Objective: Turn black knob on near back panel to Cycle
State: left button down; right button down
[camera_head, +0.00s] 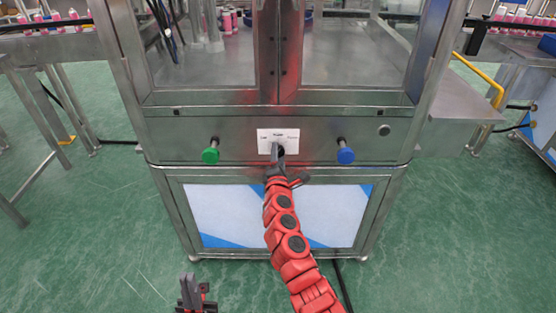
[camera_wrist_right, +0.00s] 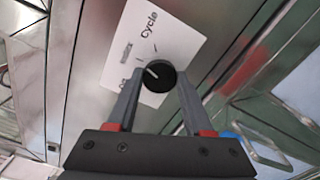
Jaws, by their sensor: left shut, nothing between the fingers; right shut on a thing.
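The black knob (camera_wrist_right: 157,79) sits on a white label plate (camera_wrist_right: 173,45) marked "Cycle" at one end. The plate (camera_head: 264,135) is also in the head view, on the machine's steel panel, with the knob mostly hidden there by my right gripper. My right gripper (camera_head: 279,160) reaches the panel. In the wrist view its two fingers (camera_wrist_right: 158,92) are shut on the knob, one on each side. A short white pointer line on the knob points to the upper left in that view, away from the word "Cycle". My left gripper (camera_head: 191,288) is low at the front, shut and empty.
A green button (camera_head: 210,154) sticks out left of the plate and a blue button (camera_head: 345,155) right of it. Conveyors with pink bottles stand on both sides. Green floor is open in front.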

jog(key=shift+m+b, duration=2.35)
jog(key=shift+m, duration=1.05)
jog(key=shift+c, duration=1.5)
grip_release()
jog(key=s, duration=1.7)
jog(key=shift+s+p, duration=0.2)
jog(key=shift+p, duration=0.15)
